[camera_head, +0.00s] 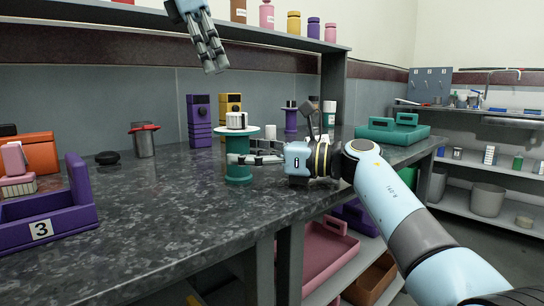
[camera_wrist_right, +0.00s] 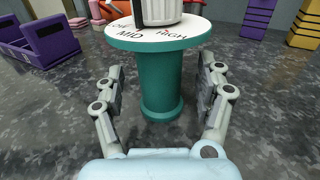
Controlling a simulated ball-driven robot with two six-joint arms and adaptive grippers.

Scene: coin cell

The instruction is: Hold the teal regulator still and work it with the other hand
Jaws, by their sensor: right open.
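The teal regulator (camera_head: 238,173) stands upright on the dark stone counter, with a wide pale dial disc and a ribbed white knob (camera_head: 236,121) on top. In the right wrist view its teal stem (camera_wrist_right: 160,92) is large, and the disc reads MID and HIGH. My right gripper (camera_head: 243,154) is open at stem height under the disc, one finger on each side of the stem with gaps showing.
A purple bin marked 3 (camera_head: 45,213) is at the left front. A metal cup (camera_head: 144,140) and a black disc (camera_head: 108,158) lie left of the regulator. Purple (camera_head: 199,122) and yellow (camera_head: 230,103) blocks stand behind. A teal tray (camera_head: 392,133) is at right.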

